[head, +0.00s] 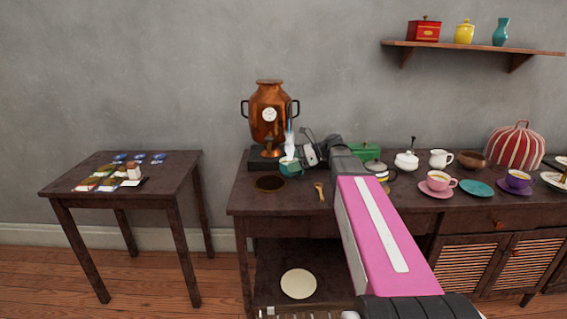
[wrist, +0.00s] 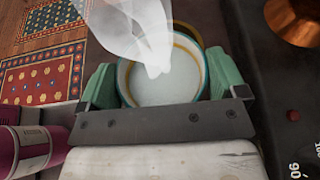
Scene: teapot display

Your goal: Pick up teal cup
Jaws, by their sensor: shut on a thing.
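The teal cup (head: 291,168) is at the left part of the dark sideboard, in front of the copper urn, with white steam rising above it. In the wrist view the cup (wrist: 165,93) shows a pale inside and a gold line near its rim; the steam covers part of it. My gripper (wrist: 162,80) has its two green-padded fingers on opposite sides of the cup, shut on it. In the head view my gripper (head: 307,154) reaches the cup from the right. I cannot tell whether the cup touches the surface below.
The copper urn (head: 269,112) stands close behind the cup. A dark round mat (head: 270,184) and a wooden spoon (head: 320,191) lie in front. A green box (head: 365,150), a white teapot (head: 406,161) and a pink cup (head: 439,180) stand to the right.

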